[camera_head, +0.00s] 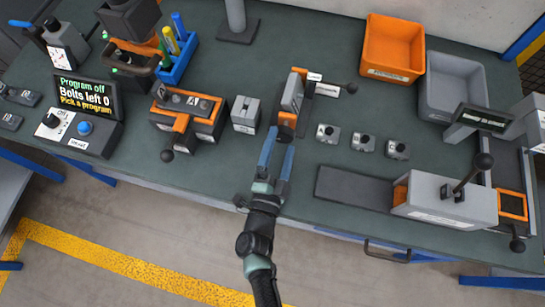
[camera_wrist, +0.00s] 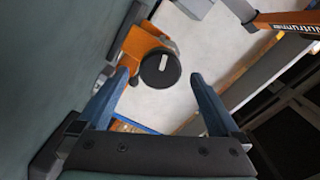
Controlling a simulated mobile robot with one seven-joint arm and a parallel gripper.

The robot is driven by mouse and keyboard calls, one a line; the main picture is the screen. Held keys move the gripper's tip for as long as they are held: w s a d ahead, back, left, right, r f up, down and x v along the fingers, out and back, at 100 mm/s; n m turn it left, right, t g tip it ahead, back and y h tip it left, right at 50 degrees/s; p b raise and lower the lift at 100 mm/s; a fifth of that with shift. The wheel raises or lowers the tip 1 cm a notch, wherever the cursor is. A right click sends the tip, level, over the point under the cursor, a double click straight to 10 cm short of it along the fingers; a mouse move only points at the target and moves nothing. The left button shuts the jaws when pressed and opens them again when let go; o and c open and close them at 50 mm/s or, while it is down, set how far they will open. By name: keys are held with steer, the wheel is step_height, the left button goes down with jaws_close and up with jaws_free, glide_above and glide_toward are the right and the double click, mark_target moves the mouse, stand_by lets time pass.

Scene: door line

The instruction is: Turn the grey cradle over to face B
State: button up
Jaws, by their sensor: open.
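The grey cradle (camera_head: 292,92) appears to be the grey block held upright in an orange-and-dark stand near the middle of the bench; no face letter is readable on it. A round black knob (camera_head: 285,133) is at its near end. My gripper (camera_head: 281,140) is open, with its two blue fingers pointing at this knob. In the wrist view the knob (camera_wrist: 160,70), with a white mark on its face, shows between the spread fingertips (camera_wrist: 159,74). I cannot tell whether the fingers touch it. An orange bracket (camera_wrist: 142,45) is behind the knob.
An orange fixture marked A (camera_head: 185,108) and a small grey block (camera_head: 245,114) stand to the left. Several small grey switch blocks (camera_head: 363,141) are to the right. A black-knobbed lever (camera_head: 352,88) sits beside the stand. A grey lever machine (camera_head: 445,200) is at the right front.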

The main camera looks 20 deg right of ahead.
steer(key=b+v, duration=0.1)
steer(key=v, duration=0.9)
steer(key=shift+w, duration=0.1)
